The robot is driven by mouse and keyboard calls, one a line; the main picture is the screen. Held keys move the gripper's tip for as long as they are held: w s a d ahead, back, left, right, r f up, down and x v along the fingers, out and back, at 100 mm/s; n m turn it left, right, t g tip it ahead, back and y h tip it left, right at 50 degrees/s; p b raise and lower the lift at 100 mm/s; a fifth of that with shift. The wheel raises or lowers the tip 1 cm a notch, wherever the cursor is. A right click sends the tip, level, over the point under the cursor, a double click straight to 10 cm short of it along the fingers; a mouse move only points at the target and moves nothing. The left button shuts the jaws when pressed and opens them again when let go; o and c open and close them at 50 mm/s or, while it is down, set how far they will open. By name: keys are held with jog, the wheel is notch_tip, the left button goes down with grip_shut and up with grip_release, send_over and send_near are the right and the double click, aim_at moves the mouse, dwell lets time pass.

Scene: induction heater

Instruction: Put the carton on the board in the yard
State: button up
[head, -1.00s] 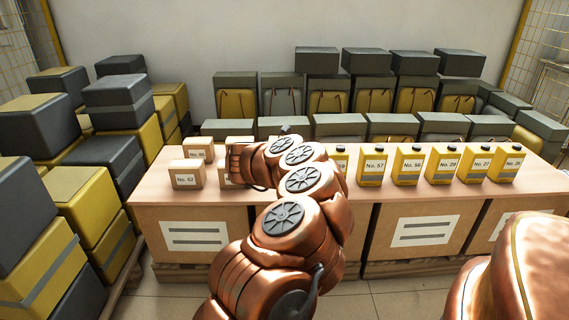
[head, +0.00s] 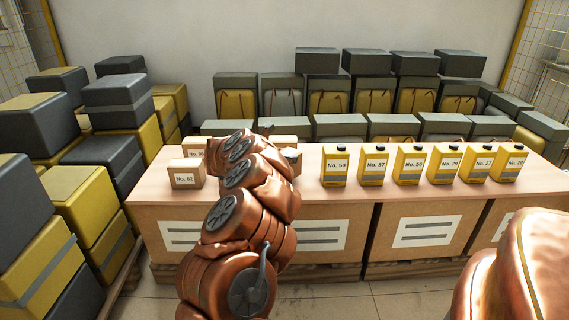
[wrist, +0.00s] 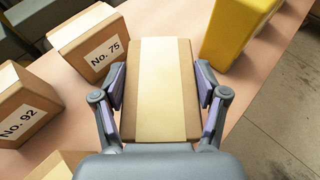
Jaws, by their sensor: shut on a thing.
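A brown carton with a broad pale tape strip (wrist: 160,112) fills the middle of the wrist view. My gripper (wrist: 160,76) is shut on it, one finger pad against each side. No number shows on the carton's visible face. Whether it touches the tabletop cannot be told. In the head view my arm hides my gripper and most of what is around it. I cannot make out a board or a yard in either view.
Cartons No. 75 (wrist: 92,50) and No. 92 (wrist: 22,108) stand left of the held one; a yellow can (wrist: 234,30) is at upper right. In the head view, carton No. 62 (head: 187,175) and several yellow cans (head: 375,166) stand on the long table (head: 310,190).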

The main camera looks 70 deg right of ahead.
jog(key=shift+f, duration=1)
jog(key=shift+f+b, duration=0.15)
jog(key=shift+b, duration=0.25)
jog(key=o, duration=1.5)
jog(key=shift+c, duration=0.2)
jog(key=shift+r+p, duration=0.25)
jog(key=shift+p, duration=0.05)
jog(key=p+v, duration=0.3)
jog(key=v, duration=0.9)
jog(key=shift+f, duration=0.15)
jog(key=shift+w, duration=0.1)
